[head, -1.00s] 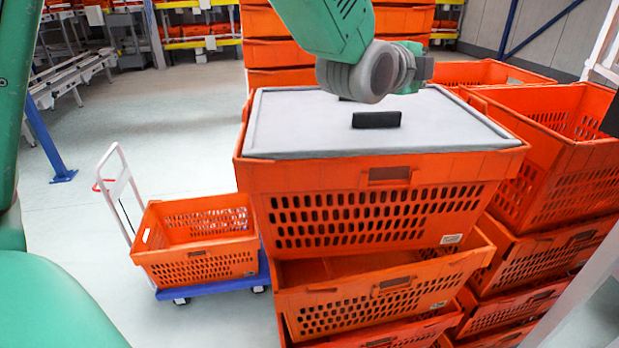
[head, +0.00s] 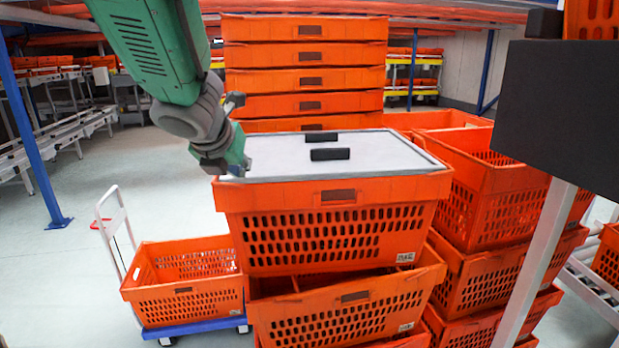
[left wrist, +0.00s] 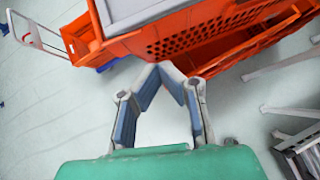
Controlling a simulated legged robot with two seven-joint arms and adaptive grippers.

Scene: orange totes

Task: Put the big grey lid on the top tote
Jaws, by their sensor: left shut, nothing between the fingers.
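The big grey lid (head: 385,150), with two black handles on it, lies flat on the top tote (head: 240,197), within its orange rim. A corner of the lid (left wrist: 128,10) and the tote's side (left wrist: 205,32) also show in the left wrist view. My left gripper (head: 240,172) is at the lid's left edge in the head view; whether it touches is unclear. In the left wrist view my left gripper (left wrist: 162,68) has its fingertips together with nothing between them, just beside the tote wall. My right gripper is not in view.
More orange totes are stacked below, behind (head: 305,78) and to the right (head: 490,205). A trolley with a white handle (head: 112,225) carries an orange tote (head: 185,300) at the left. A dark panel on a pale post (head: 540,250) stands front right. Open floor lies left.

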